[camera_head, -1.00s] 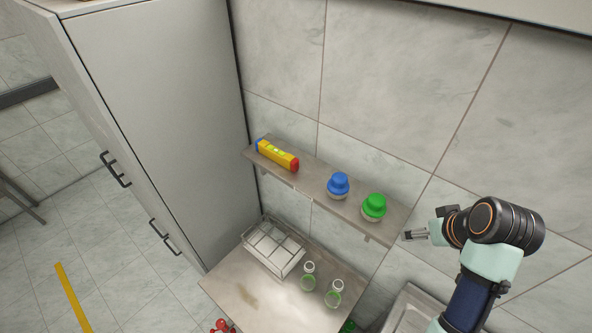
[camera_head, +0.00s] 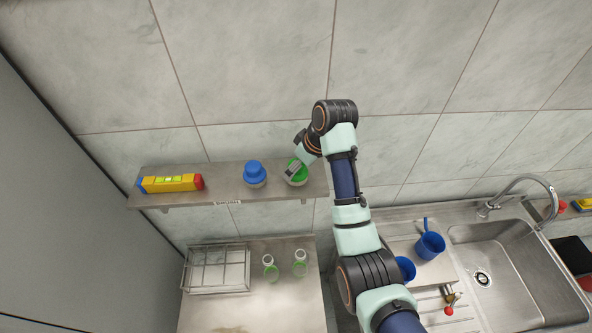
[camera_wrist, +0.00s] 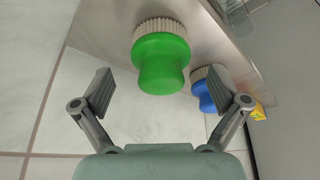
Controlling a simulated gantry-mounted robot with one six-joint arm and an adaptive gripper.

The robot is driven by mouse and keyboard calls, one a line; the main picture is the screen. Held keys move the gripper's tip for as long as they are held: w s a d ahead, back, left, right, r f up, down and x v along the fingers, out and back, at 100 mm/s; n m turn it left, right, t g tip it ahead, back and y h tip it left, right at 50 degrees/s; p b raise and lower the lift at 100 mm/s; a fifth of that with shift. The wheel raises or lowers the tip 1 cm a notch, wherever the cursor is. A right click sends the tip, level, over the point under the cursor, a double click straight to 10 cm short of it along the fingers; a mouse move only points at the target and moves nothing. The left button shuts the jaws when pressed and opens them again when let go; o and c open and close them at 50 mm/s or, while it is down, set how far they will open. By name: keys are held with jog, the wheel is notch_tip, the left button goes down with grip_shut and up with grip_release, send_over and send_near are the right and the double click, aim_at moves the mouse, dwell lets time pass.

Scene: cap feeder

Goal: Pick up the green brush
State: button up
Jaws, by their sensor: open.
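The green brush (camera_head: 298,178) stands on the wall shelf, at the right of the blue brush, partly hidden by my gripper in the head view. In the wrist view the green brush (camera_wrist: 160,62) shows its round green handle and pale bristles, upper middle, between the lines of my fingers and beyond their tips. My gripper (camera_wrist: 166,92) is open and empty, with one finger to each side of the handle in that view. It also shows in the head view (camera_head: 292,169), close to the green brush. I cannot tell whether it touches.
The blue brush (camera_head: 254,173) stands close by on the same shelf (camera_head: 222,193). A yellow level (camera_head: 170,184) lies at the shelf's left end. A sink (camera_head: 515,265) and blue mugs are at the right.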

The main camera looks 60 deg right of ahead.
jog(key=shift+x, duration=1.3)
jog(key=shift+w, duration=0.1)
jog(key=c, duration=1.3)
jog(key=shift+o, duration=0.2)
notch_tip(320, 180, up, 10)
jog(key=shift+a+r+b, duration=0.1)
jog(key=shift+b, duration=0.75)
